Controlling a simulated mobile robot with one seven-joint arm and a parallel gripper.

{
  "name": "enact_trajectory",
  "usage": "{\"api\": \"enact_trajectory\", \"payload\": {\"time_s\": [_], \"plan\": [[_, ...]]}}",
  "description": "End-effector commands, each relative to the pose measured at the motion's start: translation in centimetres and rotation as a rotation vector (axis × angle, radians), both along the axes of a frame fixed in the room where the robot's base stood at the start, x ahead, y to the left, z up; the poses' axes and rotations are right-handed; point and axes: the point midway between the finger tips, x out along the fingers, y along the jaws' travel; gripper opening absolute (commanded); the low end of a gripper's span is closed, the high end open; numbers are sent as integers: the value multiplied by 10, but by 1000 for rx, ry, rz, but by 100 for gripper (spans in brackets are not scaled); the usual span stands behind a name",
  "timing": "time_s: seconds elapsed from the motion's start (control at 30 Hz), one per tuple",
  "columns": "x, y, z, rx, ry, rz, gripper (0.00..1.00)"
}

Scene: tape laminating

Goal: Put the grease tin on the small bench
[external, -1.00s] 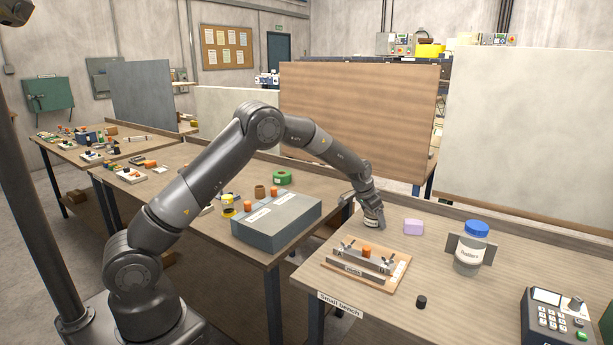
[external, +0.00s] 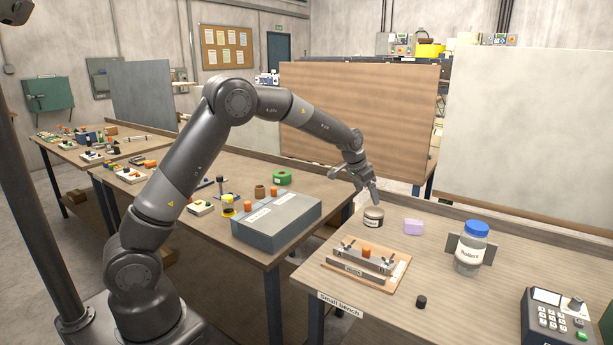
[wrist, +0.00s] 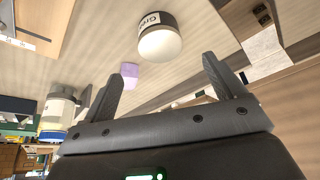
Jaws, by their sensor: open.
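On the small bench are a clamp fixture on a board (external: 366,262), a lilac block (external: 413,227), a jar with a blue lid (external: 472,250), a small black cap (external: 421,302) and a keypad device (external: 557,318). A grey box (external: 277,222) is on the neighbouring bench.

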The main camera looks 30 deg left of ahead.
Motion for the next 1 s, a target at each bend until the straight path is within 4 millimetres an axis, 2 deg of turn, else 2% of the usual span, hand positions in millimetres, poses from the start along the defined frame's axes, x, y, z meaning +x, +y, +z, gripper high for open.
{"api": "enact_trajectory", "payload": {"time_s": [0.17,0.27,0.37,0.5,0.7,0.9,1.0], "plan": [[-7,8,16,-3,-1,10,88],[-18,25,35,-8,-4,34,88],[-38,52,64,-17,-10,75,88],[-76,94,101,-27,-17,139,88],[-139,147,140,-39,-28,229,88],[-209,192,162,-44,-42,317,88],[-246,212,166,-44,-50,361,88]]}}
